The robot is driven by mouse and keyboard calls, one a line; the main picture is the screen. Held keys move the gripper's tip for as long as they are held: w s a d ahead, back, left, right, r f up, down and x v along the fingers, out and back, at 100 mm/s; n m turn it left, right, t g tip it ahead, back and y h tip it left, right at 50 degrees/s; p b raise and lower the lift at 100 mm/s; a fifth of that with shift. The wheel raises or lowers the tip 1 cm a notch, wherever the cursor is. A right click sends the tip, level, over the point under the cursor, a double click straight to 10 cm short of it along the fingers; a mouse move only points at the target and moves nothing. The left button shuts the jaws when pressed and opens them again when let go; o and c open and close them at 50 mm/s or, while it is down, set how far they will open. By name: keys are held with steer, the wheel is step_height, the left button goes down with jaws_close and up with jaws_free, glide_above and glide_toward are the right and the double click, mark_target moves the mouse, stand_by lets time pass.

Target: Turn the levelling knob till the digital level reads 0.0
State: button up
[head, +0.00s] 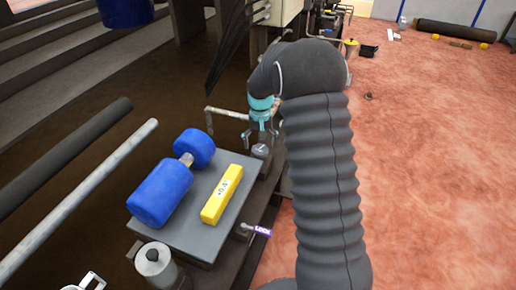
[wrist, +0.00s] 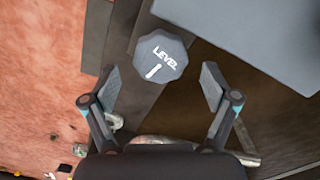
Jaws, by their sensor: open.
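The levelling knob (wrist: 160,56) is dark grey and many-sided, with "LEVEL" and a white pointer line on top. In the head view the knob (head: 260,151) is at the plate's far corner, partly hidden by my gripper (head: 262,136). In the wrist view my gripper (wrist: 160,88) is open, with one finger on each side and the knob between and just beyond the tips. I see no clear contact. The yellow digital level (head: 222,194) lies on the grey plate (head: 190,226). Its small display seems to read +0.4.
A blue motor-like unit (head: 160,194) sits on the plate beside the level. A lever with a purple "LOCK" tag (head: 262,231) sticks out at the plate's right edge. A grey cylinder (head: 154,260) stands at the near corner. Red floor is open at right.

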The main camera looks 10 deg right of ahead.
steer(key=shift+f, duration=1.2)
steer(key=c, duration=1.2)
steer(key=shift+o, duration=0.2)
steer(key=shift+a, duration=0.15)
